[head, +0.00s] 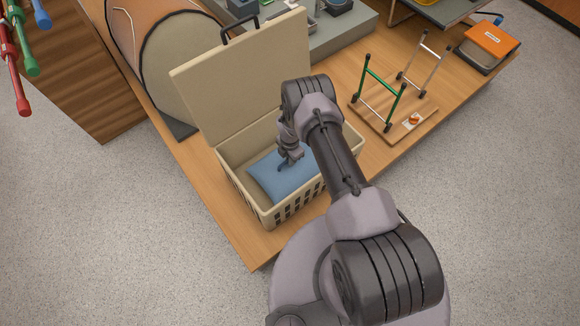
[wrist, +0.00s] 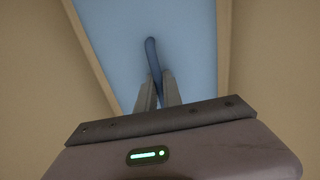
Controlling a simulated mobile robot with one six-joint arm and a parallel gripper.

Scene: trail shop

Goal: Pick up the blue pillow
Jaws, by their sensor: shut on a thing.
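The blue pillow (head: 268,180) lies inside an open cream basket (head: 240,188) with slotted sides and a raised lid. In the wrist view the pillow (wrist: 195,40) fills the space between the pale basket walls. My gripper (head: 286,166) reaches down into the basket over the pillow. In the wrist view my gripper (wrist: 157,95) has its fingers close together on a darker blue raised strip (wrist: 151,50) of the pillow. The pillow's right part is hidden behind my arm in the head view. I cannot tell whether it touches the basket floor.
The basket stands near the front edge of a wooden table (head: 250,245). Its upright lid (head: 245,85) rises behind my gripper. A large brown drum-like roll (head: 180,55) is at the left. A board with a green-and-silver rack (head: 390,90) and an orange box (head: 490,40) are at the right.

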